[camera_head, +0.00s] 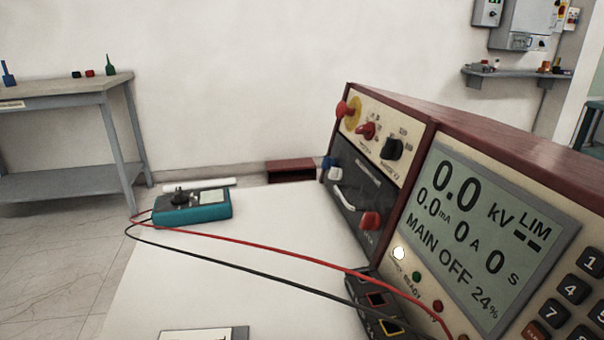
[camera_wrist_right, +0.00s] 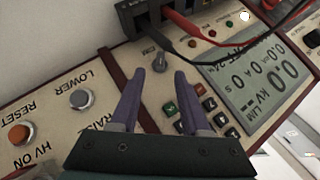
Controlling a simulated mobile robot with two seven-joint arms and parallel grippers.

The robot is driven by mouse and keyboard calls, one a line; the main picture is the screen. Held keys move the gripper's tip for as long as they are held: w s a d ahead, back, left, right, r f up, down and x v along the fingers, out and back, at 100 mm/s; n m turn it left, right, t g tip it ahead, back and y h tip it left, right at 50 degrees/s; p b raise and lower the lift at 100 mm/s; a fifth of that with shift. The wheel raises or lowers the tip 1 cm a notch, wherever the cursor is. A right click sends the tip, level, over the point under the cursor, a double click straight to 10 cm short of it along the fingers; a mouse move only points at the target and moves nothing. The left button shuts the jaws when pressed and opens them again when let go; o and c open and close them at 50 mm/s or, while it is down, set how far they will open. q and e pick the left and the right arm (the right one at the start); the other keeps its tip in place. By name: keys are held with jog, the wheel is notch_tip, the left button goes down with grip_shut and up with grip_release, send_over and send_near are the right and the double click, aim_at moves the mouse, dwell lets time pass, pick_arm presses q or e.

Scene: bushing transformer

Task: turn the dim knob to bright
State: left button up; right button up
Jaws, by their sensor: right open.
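The small grey dim knob (camera_wrist_right: 160,62) sits on the cream front panel of the test set in the right wrist view, with partly legible lettering beside it. My right gripper (camera_wrist_right: 160,74) is open, its two purple-grey fingers pointing at the knob. The knob lies between and just beyond the fingertips; I cannot tell whether they touch it. The grey-green display (camera_head: 470,228) reads 0.0 kV, LIM, MAIN OFF and 24%; it also shows in the right wrist view (camera_wrist_right: 262,72). The dim knob is outside the head view. Neither gripper shows in the head view.
Red and black leads (camera_head: 290,258) run across the white tabletop (camera_head: 230,270) to a teal meter (camera_head: 190,212).

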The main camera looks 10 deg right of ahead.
jog(key=b+x, duration=0.1)
jog(key=x, duration=0.3)
jog(key=shift+w+d+f, duration=0.1)
jog(key=shift+w+f, duration=0.05)
jog(key=shift+f, duration=0.05)
grip_shut()
dwell(0.3)
